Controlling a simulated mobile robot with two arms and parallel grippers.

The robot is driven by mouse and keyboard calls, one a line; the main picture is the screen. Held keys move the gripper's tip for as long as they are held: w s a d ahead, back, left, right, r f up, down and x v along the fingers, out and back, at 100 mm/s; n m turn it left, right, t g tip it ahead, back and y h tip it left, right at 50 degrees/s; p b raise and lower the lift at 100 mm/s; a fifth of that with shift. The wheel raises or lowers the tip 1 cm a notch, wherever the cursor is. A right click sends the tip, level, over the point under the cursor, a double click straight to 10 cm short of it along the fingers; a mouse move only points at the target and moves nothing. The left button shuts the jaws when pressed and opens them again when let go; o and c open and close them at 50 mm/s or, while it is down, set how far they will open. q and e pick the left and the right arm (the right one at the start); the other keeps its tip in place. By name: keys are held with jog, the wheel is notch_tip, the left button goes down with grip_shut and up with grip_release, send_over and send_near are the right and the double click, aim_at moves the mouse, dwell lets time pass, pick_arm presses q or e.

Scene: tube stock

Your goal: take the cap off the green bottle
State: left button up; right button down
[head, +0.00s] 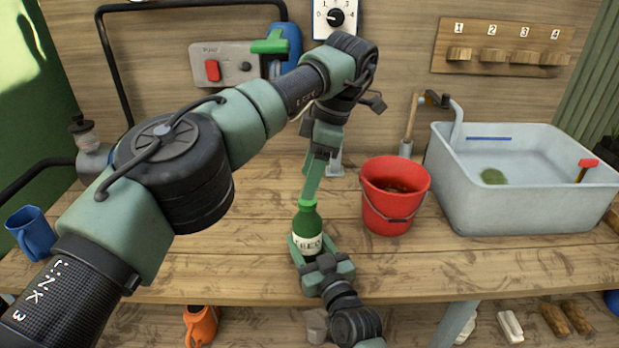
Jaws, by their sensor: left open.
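The green bottle (306,228) stands upright near the front edge of the wooden table, with a pale label partly hidden. Its green top (306,204) is uncovered at the front. My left gripper (311,192) points down from above, open, its fingertips just behind or over the bottle's top; I cannot tell whether they touch it. My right gripper (312,250) comes in from the front edge, low down, with one finger on each side of the bottle's body, closed on it.
A red bucket (388,215) stands right of the bottle, with a large grey sink (467,200) beyond it. A blue mug (32,235) is at the far left. My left arm covers much of the left side. A shelf below holds several items.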

pick_arm(q)
jog(key=m, duration=0.3)
jog(key=shift+r+t, duration=0.3)
jog(key=shift+r, duration=0.1)
notch_tip(320, 180, up, 3)
jog(key=s+m+t+h, duration=0.1)
jog(key=m+h, duration=0.1)
jog(key=m, duration=0.6)
jog(key=m+t+h, duration=0.1)
jog(key=m+t, duration=0.1)
jog(key=m, duration=0.5)
send_over(307, 229)
jog(key=w, duration=0.2)
jog(key=f, duration=0.8)
jog(key=shift+w+f, duration=0.2)
jog(key=shift+f, duration=0.1)
